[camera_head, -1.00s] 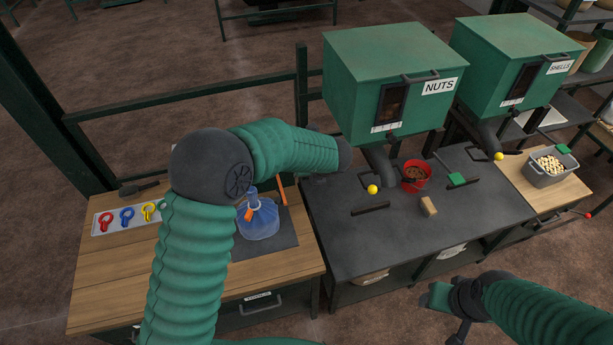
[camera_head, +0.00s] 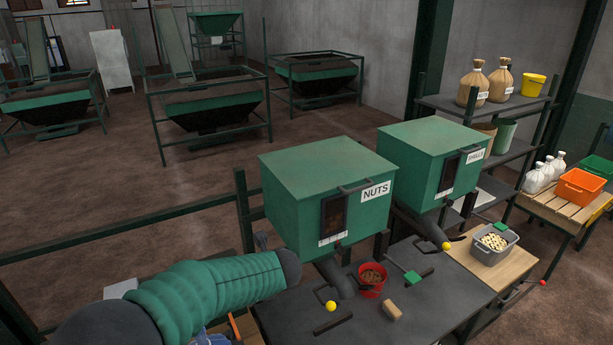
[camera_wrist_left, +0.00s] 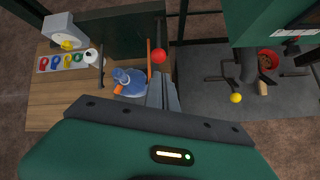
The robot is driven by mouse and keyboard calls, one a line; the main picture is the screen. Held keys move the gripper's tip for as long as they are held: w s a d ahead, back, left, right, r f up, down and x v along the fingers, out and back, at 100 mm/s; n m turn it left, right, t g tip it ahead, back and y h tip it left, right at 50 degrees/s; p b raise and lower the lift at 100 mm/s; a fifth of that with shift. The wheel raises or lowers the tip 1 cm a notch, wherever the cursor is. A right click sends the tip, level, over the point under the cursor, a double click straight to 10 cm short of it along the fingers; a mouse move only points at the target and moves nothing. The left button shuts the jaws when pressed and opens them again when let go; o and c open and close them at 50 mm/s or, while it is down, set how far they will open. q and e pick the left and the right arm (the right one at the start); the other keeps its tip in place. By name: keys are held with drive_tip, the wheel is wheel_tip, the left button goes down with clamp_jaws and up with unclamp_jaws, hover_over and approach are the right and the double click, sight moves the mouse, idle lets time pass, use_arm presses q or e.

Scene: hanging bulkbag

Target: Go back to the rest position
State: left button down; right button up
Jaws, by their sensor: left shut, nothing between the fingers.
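My left gripper (camera_wrist_left: 165,92) is shut and empty in the left wrist view, its fingers pointing away over the workbench. My right arm and gripper are out of view.
A shells bin (camera_head: 432,165) stands right of the nuts bin. On the dark bench (camera_head: 400,330) are a red bucket (camera_head: 371,280) and a tan block (camera_head: 390,311). A grey crate (camera_head: 494,246) sits farther right. A red ball (camera_wrist_left: 158,56) is close beyond the left fingers.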

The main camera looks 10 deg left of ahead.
use_arm(q)
drive_tip(key=s+f+m+t+h+b, duration=0.4)
drive_tip(key=f+m+b, duration=0.55)
drive_tip(key=m, duration=1.45)
drive_tip(key=s+a+f+m+g+b, duration=0.1)
drive_tip(key=s+f+m+g+b, duration=0.1)
drive_tip(key=s+f+m, duration=0.5)
drive_tip(key=s+a+f+m+g+b, duration=0.2)
drive_tip(key=s+f+m+g, duration=0.3)
drive_tip(key=s, duration=1)
wheel_tip(320, 180, down, 2)
drive_tip(key=m, duration=0.3)
drive_tip(key=shift+s+f+g+h, duration=0.15)
drive_tip(key=shift+s+g+h, duration=0.05)
drive_tip(key=shift+g+h, duration=0.1)
drive_tip(key=shift+a, duration=0.2)
drive_tip(key=shift+d, duration=0.15)
